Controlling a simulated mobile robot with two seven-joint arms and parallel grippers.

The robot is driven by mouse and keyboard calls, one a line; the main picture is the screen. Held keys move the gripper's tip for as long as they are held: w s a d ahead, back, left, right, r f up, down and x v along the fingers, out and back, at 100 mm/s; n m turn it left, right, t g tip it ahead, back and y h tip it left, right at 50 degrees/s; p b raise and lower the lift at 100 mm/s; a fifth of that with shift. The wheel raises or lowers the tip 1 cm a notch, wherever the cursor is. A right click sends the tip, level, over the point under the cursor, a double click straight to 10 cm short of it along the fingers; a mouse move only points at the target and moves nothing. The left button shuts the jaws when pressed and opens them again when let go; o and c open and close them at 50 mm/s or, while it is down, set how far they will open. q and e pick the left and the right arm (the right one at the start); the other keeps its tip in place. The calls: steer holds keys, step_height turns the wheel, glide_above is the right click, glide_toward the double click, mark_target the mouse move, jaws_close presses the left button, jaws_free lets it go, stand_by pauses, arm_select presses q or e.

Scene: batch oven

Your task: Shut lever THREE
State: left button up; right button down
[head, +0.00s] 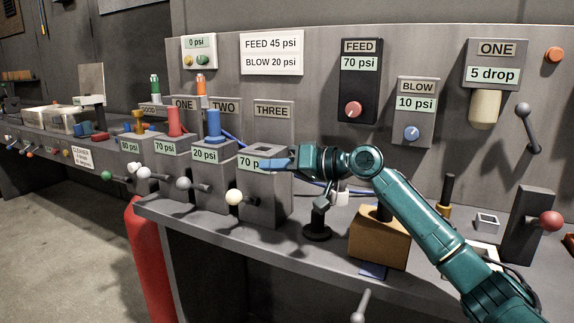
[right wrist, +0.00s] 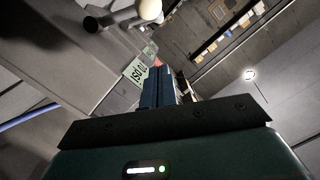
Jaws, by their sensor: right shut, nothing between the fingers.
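The grey block (head: 265,205) under the THREE sign (head: 272,111) has a 70 psi label and an empty square opening on top. Its lever has a cream knob (head: 234,197) and a short stem sticking out to the left, about level. My right gripper (head: 262,164) is shut and empty, its blue fingers pointing left across the upper front of this block, over part of the label. I cannot tell whether they touch it. In the right wrist view the fingers (right wrist: 158,88) lie beside the label (right wrist: 135,72), with the cream knob (right wrist: 149,9) beyond. My left gripper is not in view.
Similar blocks with levers stand to the left, one holding a blue plug (head: 213,124) and one a red plug (head: 175,122). A small black stand (head: 317,231) and a tan block (head: 378,243) are to the right. A red cylinder (head: 146,250) stands below the bench edge.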

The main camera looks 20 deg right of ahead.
mark_target(242, 199)
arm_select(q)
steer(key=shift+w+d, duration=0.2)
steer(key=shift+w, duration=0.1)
arm_select(e)
steer(key=w+a+f, duration=0.2)
steer(key=a+f, duration=0.2)
steer(key=shift+a, duration=0.4)
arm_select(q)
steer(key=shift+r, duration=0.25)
